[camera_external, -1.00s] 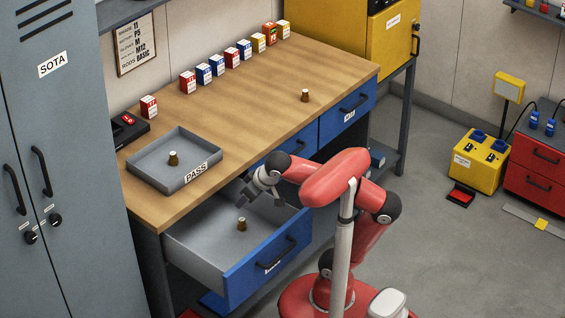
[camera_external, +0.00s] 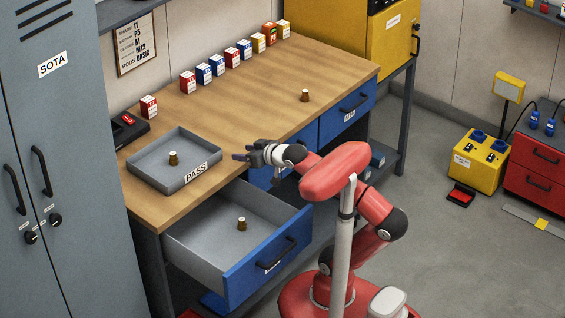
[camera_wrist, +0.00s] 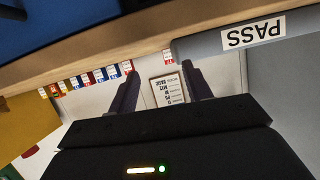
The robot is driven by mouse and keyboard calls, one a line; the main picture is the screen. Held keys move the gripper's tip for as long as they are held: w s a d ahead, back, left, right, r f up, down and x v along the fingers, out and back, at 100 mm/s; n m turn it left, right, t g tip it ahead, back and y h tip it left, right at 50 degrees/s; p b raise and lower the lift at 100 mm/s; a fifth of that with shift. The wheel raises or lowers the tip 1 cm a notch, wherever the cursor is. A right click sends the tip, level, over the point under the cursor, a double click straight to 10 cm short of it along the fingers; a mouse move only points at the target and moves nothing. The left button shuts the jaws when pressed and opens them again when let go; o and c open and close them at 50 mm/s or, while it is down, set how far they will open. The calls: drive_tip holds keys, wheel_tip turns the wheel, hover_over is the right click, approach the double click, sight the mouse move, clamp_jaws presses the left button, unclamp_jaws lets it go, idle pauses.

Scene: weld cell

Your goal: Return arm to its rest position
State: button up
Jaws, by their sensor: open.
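My gripper (camera_external: 243,151) is open and empty. In the external view it is raised near the front edge of the wooden bench (camera_external: 235,105), to the right of the grey PASS tray (camera_external: 150,183), with its fingers pointing left. The red arm (camera_external: 335,170) reaches up and left from its base. In the wrist view the two dark fingers of my gripper (camera_wrist: 162,88) stand apart with nothing between them. The PASS label (camera_wrist: 254,32) shows upside down at the upper right.
An open blue drawer (camera_external: 268,262) holds a small brass part (camera_external: 242,224) below my gripper. Another brass part (camera_external: 173,158) stands in the tray, and one (camera_external: 305,95) on the bench. Several small boxes (camera_external: 218,66) line the bench's back.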

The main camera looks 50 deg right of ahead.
drive_tip(key=s+d+f+m+h, duration=0.1)
drive_tip(key=d+m, duration=0.1)
drive_tip(key=d, duration=0.3)
drive_tip(key=s+d+m+h+b, duration=0.1)
drive_tip(key=d, duration=0.4)
drive_tip(key=d+f+m+h, duration=0.1)
drive_tip(key=d+m+h, duration=0.1)
drive_tip(key=d, duration=0.3)
drive_tip(key=shift+s+d+f+m, duration=0.15)
drive_tip(key=shift+s+f+m, duration=0.15)
drive_tip(key=shift+s+f, duration=0.1)
drive_tip(key=s+d+f+m+g+h+b, duration=0.2)
drive_tip(key=s+d+f+m+g+h, duration=0.1)
drive_tip(key=s+d+f, duration=0.55)
drive_tip(key=w+a+f+n+g+y+p, duration=0.2)
drive_tip(key=a+f+n+g+y, duration=0.3)
drive_tip(key=a+f, duration=1)
drive_tip(key=f+n+y, duration=0.1)
drive_tip(key=n, duration=0.2)
drive_tip(key=shift+a+n+y, duration=0.3)
drive_tip(key=shift+a+n, duration=0.05)
drive_tip(key=shift+n, duration=0.05)
